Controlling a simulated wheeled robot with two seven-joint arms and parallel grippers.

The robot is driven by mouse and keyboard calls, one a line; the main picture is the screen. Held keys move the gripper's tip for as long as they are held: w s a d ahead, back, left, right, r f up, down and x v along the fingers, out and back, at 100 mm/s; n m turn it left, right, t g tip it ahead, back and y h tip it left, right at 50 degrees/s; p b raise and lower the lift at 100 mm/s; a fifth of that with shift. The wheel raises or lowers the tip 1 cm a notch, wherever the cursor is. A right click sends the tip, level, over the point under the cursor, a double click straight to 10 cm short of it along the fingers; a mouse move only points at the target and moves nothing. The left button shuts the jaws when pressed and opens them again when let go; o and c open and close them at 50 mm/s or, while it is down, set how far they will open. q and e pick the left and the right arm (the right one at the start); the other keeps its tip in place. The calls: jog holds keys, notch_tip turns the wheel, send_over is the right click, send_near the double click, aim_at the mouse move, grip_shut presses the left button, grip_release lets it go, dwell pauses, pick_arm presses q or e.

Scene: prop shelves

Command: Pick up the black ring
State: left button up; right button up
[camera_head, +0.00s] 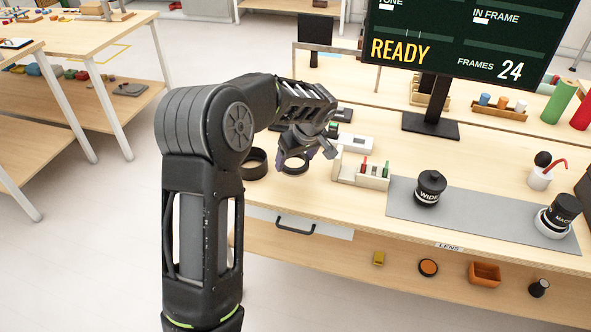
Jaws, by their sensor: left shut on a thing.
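My left arm reaches over the desk from the left. My left gripper (308,150) is above the desk's back-left part, pointing down, shut on a black ring (294,168) at its fingertips. The gripper covers part of the ring, and I cannot tell whether it is clear of the desk. A second dark ring (254,164) lies on the desk just left of the gripper, partly hidden by my arm. My right gripper is not in view.
A small wooden rack (361,176) stands right of the gripper. A grey mat (475,217) holds two black lenses, one marked WIDE (430,190), one MACRO (562,212). A monitor (465,38) reads READY, FRAMES 24. The shelf below holds small items, including an orange bin (485,273).

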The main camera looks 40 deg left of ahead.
pick_arm(q)
notch_tip(320, 180, up, 5)
jog(key=shift+r, duration=0.15)
dwell(0.6)
